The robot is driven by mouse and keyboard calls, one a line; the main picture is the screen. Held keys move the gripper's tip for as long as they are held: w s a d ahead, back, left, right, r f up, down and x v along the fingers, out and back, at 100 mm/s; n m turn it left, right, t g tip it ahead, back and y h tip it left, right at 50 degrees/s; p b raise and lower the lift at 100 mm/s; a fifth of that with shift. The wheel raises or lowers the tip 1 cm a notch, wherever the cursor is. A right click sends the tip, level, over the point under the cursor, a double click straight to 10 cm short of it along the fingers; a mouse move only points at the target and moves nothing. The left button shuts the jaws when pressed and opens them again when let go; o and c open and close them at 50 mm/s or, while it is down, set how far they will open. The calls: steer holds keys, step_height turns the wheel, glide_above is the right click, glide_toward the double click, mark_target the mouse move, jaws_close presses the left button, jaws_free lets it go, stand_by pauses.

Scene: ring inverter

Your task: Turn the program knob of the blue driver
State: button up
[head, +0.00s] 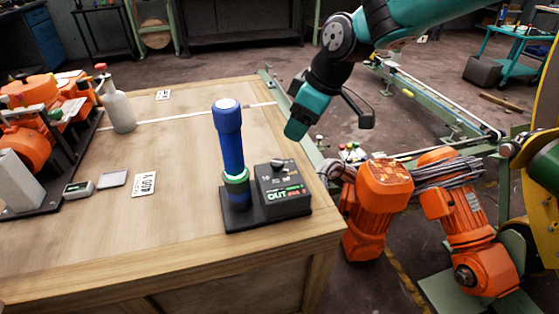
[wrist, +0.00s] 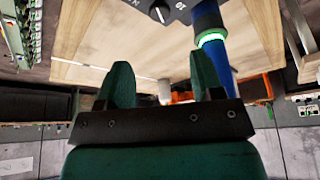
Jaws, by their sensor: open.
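The blue driver (head: 229,140) stands upright in a black base on the table, with a green glowing ring low on its body. Beside it, on the same base, is a black control box (head: 291,199) with a lit display. The program knob (head: 278,164) sits on top of the box. In the wrist view the knob (wrist: 159,13), with a white pointer line, is cut by the top edge, and the driver (wrist: 209,38) is right of it. My gripper (head: 337,125) is open and empty, above and to the right of the box, apart from it. Its fingers also show in the wrist view (wrist: 161,75).
The wooden table (head: 170,225) is clear in front of the driver. Orange motors (head: 385,190) stand off the table's right edge.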

mark_target(277, 162)
steer(key=x, duration=1.2)
steer(key=shift+b, duration=0.3)
steer(key=shift+r, duration=0.1)
steer(key=c, duration=0.9)
steer(key=shift+m, duration=0.4)
steer(key=m+t+p, duration=0.1)
steer(key=m, duration=0.1)
steer(key=shift+s+m+h, duration=0.1)
steer(key=shift+m+h, duration=0.2)
steer(key=shift+a+m+t+h+p, duration=0.1)
steer(key=shift+m+t+h+p, duration=0.45)
steer(key=shift+m, duration=1.65)
